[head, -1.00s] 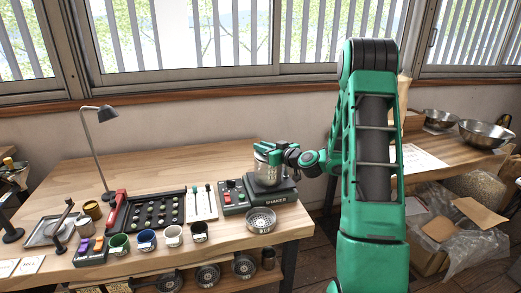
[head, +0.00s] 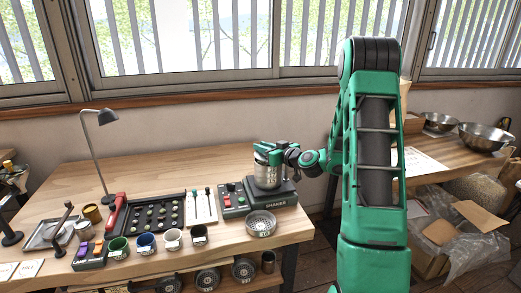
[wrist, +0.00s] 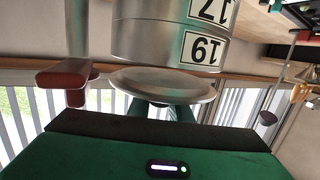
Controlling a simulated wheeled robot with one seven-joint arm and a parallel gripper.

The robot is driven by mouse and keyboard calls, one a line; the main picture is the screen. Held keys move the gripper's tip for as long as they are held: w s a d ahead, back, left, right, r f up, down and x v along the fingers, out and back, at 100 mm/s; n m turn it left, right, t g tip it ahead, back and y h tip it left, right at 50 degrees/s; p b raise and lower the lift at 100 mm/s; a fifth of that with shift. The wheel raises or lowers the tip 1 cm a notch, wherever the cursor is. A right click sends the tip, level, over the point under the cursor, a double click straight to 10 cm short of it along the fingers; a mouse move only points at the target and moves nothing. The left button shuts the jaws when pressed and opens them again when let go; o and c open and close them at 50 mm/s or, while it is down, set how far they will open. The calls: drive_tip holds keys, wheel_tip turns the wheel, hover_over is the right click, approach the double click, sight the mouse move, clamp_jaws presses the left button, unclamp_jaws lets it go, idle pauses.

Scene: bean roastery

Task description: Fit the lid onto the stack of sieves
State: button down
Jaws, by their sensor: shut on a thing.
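The stack of sieves (head: 267,176) stands upright on the shaker (head: 235,199) at the right of the workbench. In the wrist view, which is upside down, the metal stack (wrist: 155,38) shows labels 17 and 19, with 19 on the upper sieve. The lid (wrist: 163,84) is a shallow metal disc right over the top sieve. It looks roughly level and very close to the rim; I cannot tell if it touches. My gripper (head: 266,150) is above the stack, shut on the lid from its top side. The grip itself is mostly hidden.
A loose round sieve (head: 261,224) lies in front of the shaker. Several cups (head: 172,240), a dark tray (head: 158,216) and a desk lamp (head: 105,117) stand to the left. A red-brown handle-like part (wrist: 66,78) is beside the stack in the wrist view.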

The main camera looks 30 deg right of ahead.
drive_tip(key=shift+f, duration=0.8)
idle(0.4)
drive_tip(key=c, duration=1.9)
unclamp_jaws()
drive_tip(key=shift+s, duration=0.1)
drive_tip(key=s+d+r, duration=0.1)
drive_tip(key=s, duration=0.9)
drive_tip(key=shift+s+r, duration=0.3)
drive_tip(key=shift+r, duration=0.05)
